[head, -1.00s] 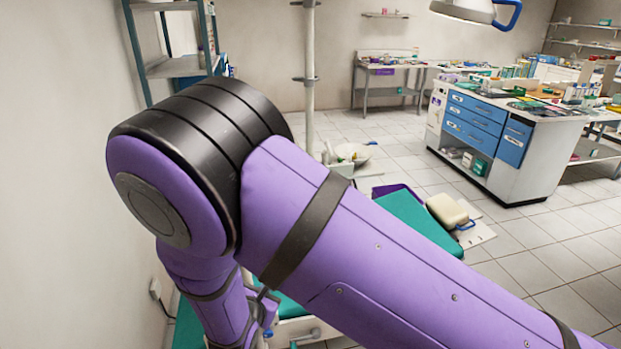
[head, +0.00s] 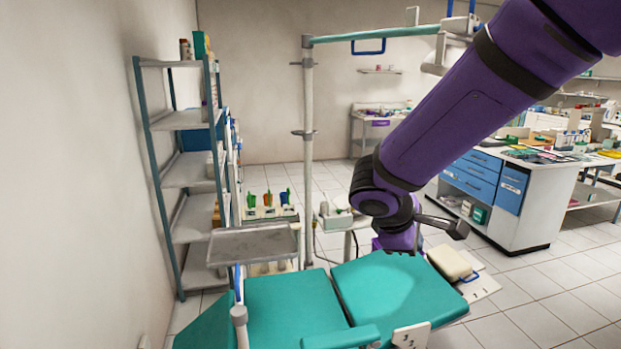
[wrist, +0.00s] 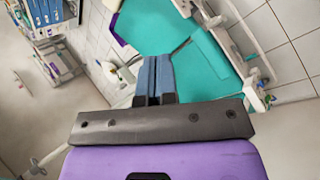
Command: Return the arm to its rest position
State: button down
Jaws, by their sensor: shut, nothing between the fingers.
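My purple arm reaches in from the upper right of the head view, and its lower end hangs in front of the far end of the teal dental chair (head: 290,305). My gripper shows in the wrist view (wrist: 153,78), with its two blue fingers side by side and nothing between them. Its fingertips point toward the teal chair surface (wrist: 190,35), seen from above. In the head view the fingertips cannot be made out.
A grey tray (head: 254,243) stands left of the chair. A tall shelf unit (head: 187,175) lines the left wall. A vertical pole (head: 308,170) rises behind the chair. A white cabinet with blue drawers (head: 480,182) is at right. Tiled floor lies open at lower right.

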jog(key=s+d+r+m+y, duration=0.2)
jog(key=s+d+r+m, duration=0.1)
jog(key=s, duration=0.4)
jog(key=s+d+r+m+y, duration=0.2)
jog(key=s+d+r+m, duration=0.2)
jog(key=s, duration=0.3)
jog(key=s+d+r+m+t+y, duration=0.1)
jog(key=s+d+r+m+y, duration=0.1)
jog(key=s+d+r+m, duration=0.2)
jog(key=s+r+m, duration=0.1)
jog(key=s, duration=0.2)
jog(key=shift+s+d, duration=0.15)
